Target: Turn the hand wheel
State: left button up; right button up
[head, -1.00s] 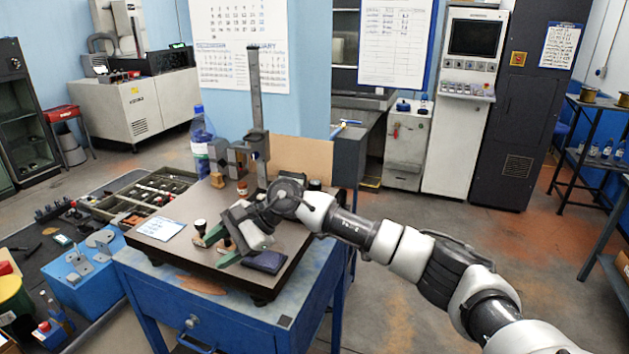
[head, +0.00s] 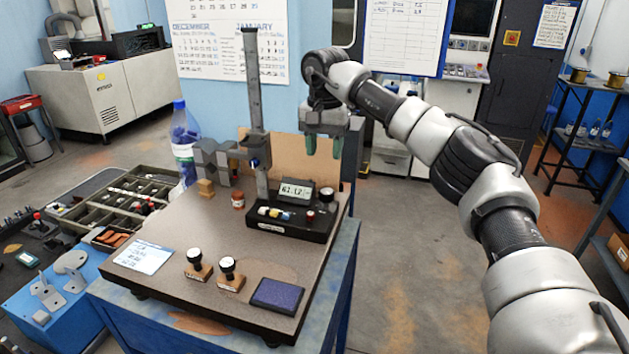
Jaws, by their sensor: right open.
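I cannot make out a clear hand wheel in the head view. A height gauge stands on the dark surface plate (head: 185,225): an upright grey column (head: 254,100), a dark block carriage (head: 213,160) on its left side and a black base (head: 290,223) with a lit digital display (head: 297,191) and knobs. My right gripper (head: 324,146) points down with green fingertips apart, empty, in the air to the right of the column and above the back right of the plate. My left gripper is not in view.
Two stamps (head: 197,265) and a dark blue ink pad (head: 277,295) lie at the plate's front. A paper card (head: 143,256) lies at its left. A bottle (head: 185,143) stands behind the plate's left side. A brown board (head: 320,160) stands at the back.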

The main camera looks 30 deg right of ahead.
aim_at(327, 191)
jog(key=shift+s+a+f+p, duration=0.1)
jog(key=shift+s+f+p, duration=0.2)
jog(key=shift+s+f, duration=0.7)
notch_tip(327, 191, down, 3)
jog(key=shift+s+f+p, duration=0.1)
jog(key=shift+p, duration=0.35)
jog(key=f, duration=0.1)
jog(key=w+f, duration=0.1)
jog(key=f, duration=0.1)
jog(key=shift+p, duration=0.35)
jog(key=shift+s+f, duration=0.2)
jog(key=shift+f, duration=0.5)
jog(key=shift+c, duration=0.4)
jog(key=c, duration=0.6)
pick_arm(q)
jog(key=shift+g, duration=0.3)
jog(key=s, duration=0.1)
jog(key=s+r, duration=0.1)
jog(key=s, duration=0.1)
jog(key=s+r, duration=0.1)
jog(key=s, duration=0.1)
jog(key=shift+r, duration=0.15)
pick_arm(e)
jog(key=shift+o, duration=0.2)
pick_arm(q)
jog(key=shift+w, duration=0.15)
pick_arm(e)
jog(key=shift+m, duration=0.4)
